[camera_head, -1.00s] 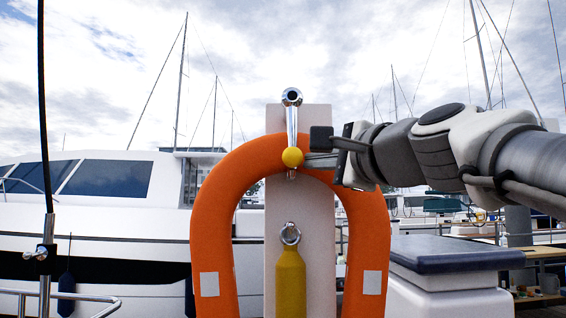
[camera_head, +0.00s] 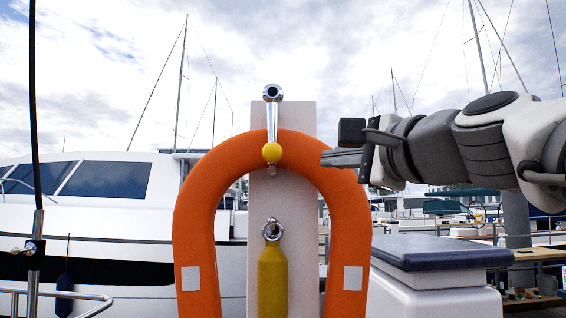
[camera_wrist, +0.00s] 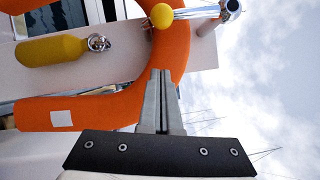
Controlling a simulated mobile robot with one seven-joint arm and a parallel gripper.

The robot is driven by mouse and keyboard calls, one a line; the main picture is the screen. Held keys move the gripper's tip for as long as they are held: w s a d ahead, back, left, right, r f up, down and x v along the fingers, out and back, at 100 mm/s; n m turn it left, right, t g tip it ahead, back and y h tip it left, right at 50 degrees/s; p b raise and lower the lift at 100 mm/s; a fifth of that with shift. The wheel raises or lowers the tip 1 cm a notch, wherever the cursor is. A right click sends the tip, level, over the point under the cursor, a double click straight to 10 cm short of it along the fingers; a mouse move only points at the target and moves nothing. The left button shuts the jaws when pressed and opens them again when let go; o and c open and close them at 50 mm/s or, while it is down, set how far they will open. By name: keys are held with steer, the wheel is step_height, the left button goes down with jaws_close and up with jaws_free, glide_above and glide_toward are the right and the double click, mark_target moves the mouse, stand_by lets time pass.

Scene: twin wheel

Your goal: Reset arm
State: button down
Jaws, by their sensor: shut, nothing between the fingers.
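My gripper (camera_head: 341,158) is shut and empty, in front of the right shoulder of the orange horseshoe lifebuoy (camera_head: 195,225) in the head view. My arm reaches in from the right edge. In the wrist view my gripper's fingers (camera_wrist: 160,80) are together, with the orange lifebuoy (camera_wrist: 95,112) behind them. The yellow ball (camera_head: 272,153) at the end of a chrome lever (camera_head: 272,120) is to the left of the fingers and apart from them. In the wrist view the ball (camera_wrist: 161,16) is at the top.
A pale post (camera_head: 299,215) carries the lever, the lifebuoy and a yellow float (camera_head: 272,280) with a metal ring. A white locker with a dark blue top (camera_head: 440,252) stands right. A white boat (camera_head: 110,215) is behind on the left. Open sky is above my arm.

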steer(key=v, duration=0.5)
steer(key=shift+s+d, duration=0.15)
steer(key=shift+s, duration=0.1)
steer(key=shift+f, duration=0.15)
step_height(320, 180, down, 21)
steer(key=s+a+n+g+h+p, duration=0.2)
steer(key=n+g+h+p, duration=0.2)
steer(key=n+g+p, duration=0.4)
steer(key=s+d+f+n+g+h+p, duration=0.1)
steer(key=s+d+f+n+g+h, duration=0.1)
steer(key=f, duration=0.5)
steer(key=s+d+f+n+g+h+p, duration=0.1)
steer(key=s+d+f+n+h, duration=0.1)
steer(key=s+f+n, duration=0.3)
step_height(320, 180, down, 2)
steer(key=shift+s+d+f+g, duration=0.15)
steer(key=shift+s+d+g, duration=0.3)
steer(key=shift+s, duration=0.35)
